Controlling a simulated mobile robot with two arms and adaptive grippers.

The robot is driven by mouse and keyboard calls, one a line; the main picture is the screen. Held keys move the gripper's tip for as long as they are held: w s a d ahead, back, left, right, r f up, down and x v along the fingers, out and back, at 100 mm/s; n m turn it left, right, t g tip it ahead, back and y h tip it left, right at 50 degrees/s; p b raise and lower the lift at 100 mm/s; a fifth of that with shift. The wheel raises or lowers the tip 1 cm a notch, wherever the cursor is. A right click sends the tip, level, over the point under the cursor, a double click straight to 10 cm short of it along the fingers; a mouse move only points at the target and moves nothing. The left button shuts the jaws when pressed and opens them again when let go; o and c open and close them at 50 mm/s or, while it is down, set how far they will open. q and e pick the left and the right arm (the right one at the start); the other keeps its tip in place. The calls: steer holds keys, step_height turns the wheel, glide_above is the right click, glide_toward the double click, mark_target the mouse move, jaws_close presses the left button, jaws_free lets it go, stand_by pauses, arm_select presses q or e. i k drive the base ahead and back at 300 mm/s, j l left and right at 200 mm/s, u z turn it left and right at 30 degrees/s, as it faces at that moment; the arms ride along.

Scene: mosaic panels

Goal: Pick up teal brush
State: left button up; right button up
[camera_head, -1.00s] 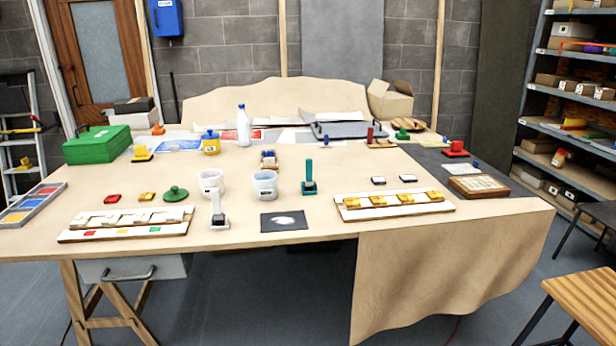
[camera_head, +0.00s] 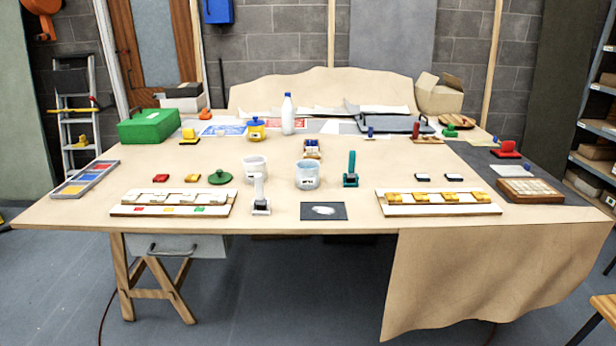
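The teal brush (camera_head: 351,170) stands upright on the wooden worktable (camera_head: 280,262), handle up, just right of a pale cup (camera_head: 307,175). A similar white brush (camera_head: 260,194) stands to the left of that cup, nearer the front edge. A dark square with a white smear (camera_head: 323,211) lies in front of the teal brush. Neither of my grippers shows in the head view.
A mosaic panel with yellow tiles (camera_head: 437,202) lies right of the brush, and another panel (camera_head: 172,203) lies left. A second white cup (camera_head: 255,168), a green lid (camera_head: 220,178) and small tiles are nearby. Cloth (camera_head: 490,275) hangs from the front right edge.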

mark_target(352, 175)
steer(key=i+j, duration=0.4)
steer(key=i, duration=0.15)
steer(key=i+j+z, duration=0.1)
steer(key=i+j, duration=0.25)
steer(key=i, duration=0.25)
